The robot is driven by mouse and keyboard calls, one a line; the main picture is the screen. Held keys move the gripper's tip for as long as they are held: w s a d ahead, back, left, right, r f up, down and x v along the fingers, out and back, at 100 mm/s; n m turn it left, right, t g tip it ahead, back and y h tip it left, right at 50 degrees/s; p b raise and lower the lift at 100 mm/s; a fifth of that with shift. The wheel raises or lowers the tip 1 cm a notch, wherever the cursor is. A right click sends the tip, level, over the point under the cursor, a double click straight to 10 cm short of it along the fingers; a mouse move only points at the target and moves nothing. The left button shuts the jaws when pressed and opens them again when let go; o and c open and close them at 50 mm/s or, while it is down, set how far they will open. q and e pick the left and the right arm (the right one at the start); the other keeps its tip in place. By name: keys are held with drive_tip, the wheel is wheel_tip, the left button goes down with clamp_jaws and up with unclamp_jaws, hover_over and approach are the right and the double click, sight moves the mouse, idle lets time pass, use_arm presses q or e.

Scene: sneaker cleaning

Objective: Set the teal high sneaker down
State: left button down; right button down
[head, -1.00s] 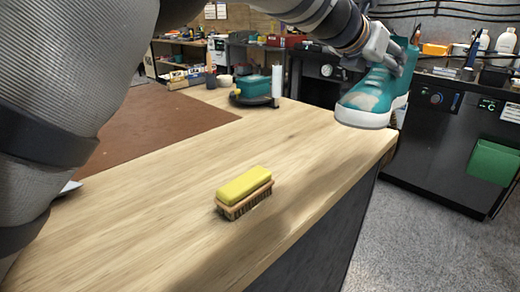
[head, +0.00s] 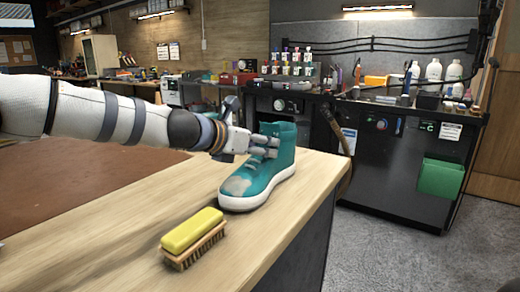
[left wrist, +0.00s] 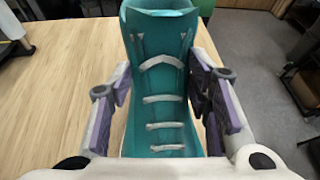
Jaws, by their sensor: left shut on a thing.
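The teal high sneaker (head: 265,180) is upright at the right end of the wooden workbench, toe toward the lower left, with a pale scuffed patch near the toe. Its white sole appears to be at the bench top; I cannot tell whether it fully rests there. My left gripper (head: 268,146) comes in from the left and is shut on the sneaker's upper. In the left wrist view the sneaker's laced front (left wrist: 165,95) sits between the two finger pads of my left gripper (left wrist: 165,105). My right gripper is not in view.
A brush (head: 195,250) with a yellow sponge (head: 192,231) on it lies on the workbench (head: 130,225), in front of the sneaker. A brown mat (head: 80,185) covers the left part. The bench's right edge is close to the sneaker. A black cabinet (head: 395,170) stands beyond.

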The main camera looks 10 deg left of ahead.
use_arm(q)
drive_tip(key=c, duration=0.8)
unclamp_jaws()
drive_tip(key=shift+c, duration=0.2)
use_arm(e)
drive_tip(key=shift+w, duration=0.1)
use_arm(q)
drive_tip(key=p+v, duration=0.2)
drive_tip(key=v, duration=1)
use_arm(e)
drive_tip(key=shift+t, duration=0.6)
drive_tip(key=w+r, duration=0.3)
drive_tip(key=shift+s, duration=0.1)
